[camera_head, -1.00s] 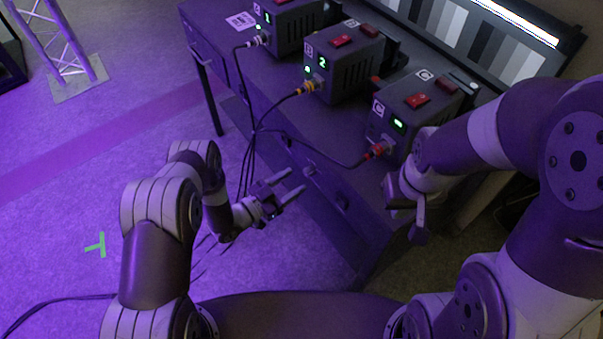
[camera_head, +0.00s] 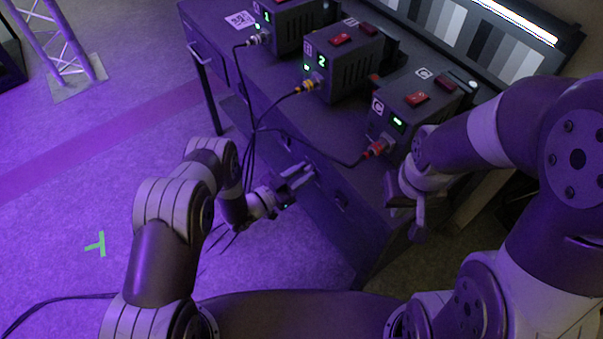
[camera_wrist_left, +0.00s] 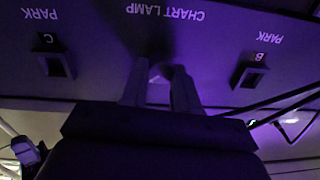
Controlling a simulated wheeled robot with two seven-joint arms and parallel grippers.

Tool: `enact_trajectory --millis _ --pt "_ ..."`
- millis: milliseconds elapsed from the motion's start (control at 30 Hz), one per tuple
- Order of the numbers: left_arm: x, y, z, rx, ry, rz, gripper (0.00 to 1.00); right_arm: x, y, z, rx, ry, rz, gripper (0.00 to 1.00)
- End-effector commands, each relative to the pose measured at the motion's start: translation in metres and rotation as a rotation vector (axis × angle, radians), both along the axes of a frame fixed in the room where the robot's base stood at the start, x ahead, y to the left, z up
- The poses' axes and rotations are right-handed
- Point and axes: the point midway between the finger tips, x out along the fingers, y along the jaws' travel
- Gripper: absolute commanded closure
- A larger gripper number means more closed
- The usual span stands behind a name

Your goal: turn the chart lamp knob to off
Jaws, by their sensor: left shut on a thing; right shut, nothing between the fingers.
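The front panel of the dark cabinet carries upside-down "CHART LAMP" lettering in the left wrist view. Below this lettering, the chart lamp knob (camera_wrist_left: 155,75) shows as a small pale patch between the fingers of my left gripper (camera_wrist_left: 160,88). The fingers are shut on it. The knob's pointer direction is hidden in shadow and by the fingers. In the head view, my left gripper (camera_head: 302,178) reaches the cabinet front from the left. My right gripper (camera_head: 418,222) is shut and empty, in front of the cabinet's right end.
Two dark PARK sockets marked C (camera_wrist_left: 55,64) and B (camera_wrist_left: 249,74) flank the knob. Several power boxes stand on the cabinet top (camera_head: 285,110), with cables hanging over its front near my left arm. A lit grey-scale chart (camera_head: 470,35) stands behind.

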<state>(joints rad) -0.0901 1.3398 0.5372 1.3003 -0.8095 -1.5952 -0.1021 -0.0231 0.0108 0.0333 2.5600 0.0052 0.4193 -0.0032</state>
Motion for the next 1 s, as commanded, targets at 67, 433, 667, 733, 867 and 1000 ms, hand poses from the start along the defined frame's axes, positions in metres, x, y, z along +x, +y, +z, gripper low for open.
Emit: enact_trajectory --millis 67,433,667,733,867,1000 --pt "0.000 0.000 -0.001 -0.010 0.015 0.000 1.00 0.000 0.000 -0.001 0.000 0.000 0.000 1.00" --pt "0.001 0.001 -0.002 -0.153 0.210 0.000 1.00 0.000 0.000 -0.012 0.000 0.000 0.000 1.00" --pt "0.001 0.001 -0.002 -0.281 0.387 0.001 1.00 0.000 0.000 -0.020 0.000 0.000 0.000 1.00" --pt "0.002 0.001 -0.002 -0.320 0.442 0.001 1.00 0.000 0.000 -0.022 0.000 0.000 0.000 1.00" --pt "0.002 0.002 -0.002 -0.393 0.542 0.002 1.00 0.000 0.000 -0.026 0.000 0.000 0.000 1.00" --pt "0.003 0.002 -0.001 -0.471 0.649 0.001 1.00 0.000 0.000 -0.030 0.000 0.000 0.000 1.00"
